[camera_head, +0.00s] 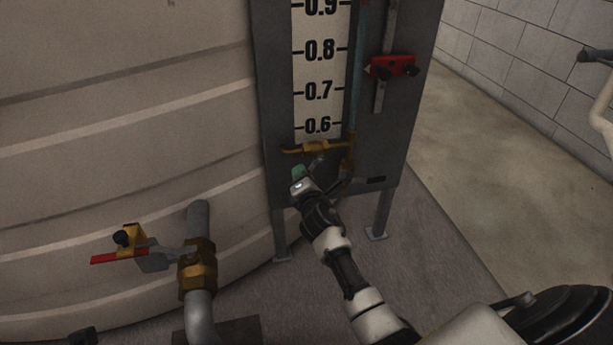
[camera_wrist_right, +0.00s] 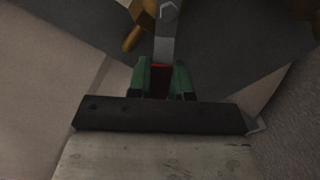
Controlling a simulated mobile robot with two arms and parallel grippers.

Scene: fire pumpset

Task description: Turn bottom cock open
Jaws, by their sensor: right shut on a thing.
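The bottom cock (camera_head: 320,147) is a small brass fitting at the foot of the level gauge, just below the 0.6 mark. In the right wrist view its grey metal lever (camera_wrist_right: 165,45) runs down from a bolt to a red end between green fingertips. My right gripper (camera_head: 299,173) reaches up to the cock from below. In the wrist view the right gripper (camera_wrist_right: 160,80) is shut on the red end of the lever. The gripper partly hides the lever in the head view. My left gripper is not in view.
A grey gauge board (camera_head: 275,100) on legs stands beside the large ribbed tank (camera_head: 120,90). A red clamp (camera_head: 393,67) sits on the board's right. A brass valve (camera_head: 197,268) with a red-ended lever is at lower left. Open floor (camera_head: 470,160) lies to the right.

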